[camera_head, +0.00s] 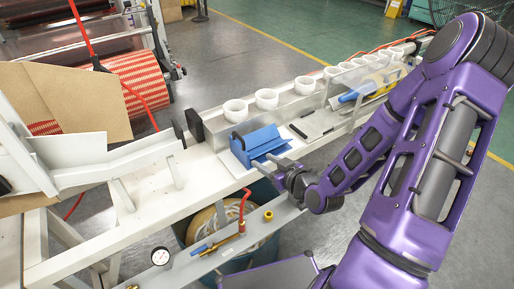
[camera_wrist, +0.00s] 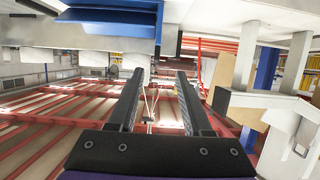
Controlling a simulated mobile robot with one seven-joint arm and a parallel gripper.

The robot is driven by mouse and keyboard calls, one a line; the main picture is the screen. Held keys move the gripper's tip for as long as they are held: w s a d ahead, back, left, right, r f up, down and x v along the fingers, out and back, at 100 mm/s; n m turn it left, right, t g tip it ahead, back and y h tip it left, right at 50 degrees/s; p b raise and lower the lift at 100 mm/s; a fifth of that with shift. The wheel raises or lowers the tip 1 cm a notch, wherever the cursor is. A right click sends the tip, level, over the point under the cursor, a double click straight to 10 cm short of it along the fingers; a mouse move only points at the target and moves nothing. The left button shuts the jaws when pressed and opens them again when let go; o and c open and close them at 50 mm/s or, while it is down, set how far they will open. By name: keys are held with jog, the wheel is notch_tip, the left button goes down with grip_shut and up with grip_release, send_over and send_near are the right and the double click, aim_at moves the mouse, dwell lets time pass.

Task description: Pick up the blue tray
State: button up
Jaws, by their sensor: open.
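The blue tray (camera_head: 258,146) sits on the white bench ledge, left of the middle gap between the cups and the bench front. It shows as a blue block with a lower front lip. My gripper (camera_head: 273,168) is just in front of the tray, at its near right side in the head view, with no grip on it visible. In the wrist view, my gripper's two dark fingers (camera_wrist: 160,88) are spread apart with nothing between them. A blue surface, apparently the tray (camera_wrist: 108,17), lies beyond the fingertips at the upper left.
Several white cups (camera_head: 267,98) stand in a row behind the tray. Small dark items (camera_head: 305,129) lie right of it. A bin with a tape roll (camera_head: 208,222) is below the ledge. A white chute (camera_head: 75,160) and cardboard (camera_head: 65,95) stand at left.

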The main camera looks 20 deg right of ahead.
aim_at(243, 149)
jog(key=b+x, duration=0.8)
jog(key=x, duration=0.3)
jog(key=shift+w+a+f+b, duration=0.15)
jog(key=shift+w+f+b, duration=0.1)
jog(key=shift+f+b, duration=0.1)
jog(key=shift+d+b+x, duration=0.15)
jog(key=shift+b+x, duration=0.05)
jog(key=shift+x, duration=1.2)
jog(key=shift+d+b+x, duration=0.15)
jog(key=shift+b+x, duration=0.05)
jog(key=shift+x, duration=1.15)
jog(key=shift+w, duration=0.1)
grip_shut()
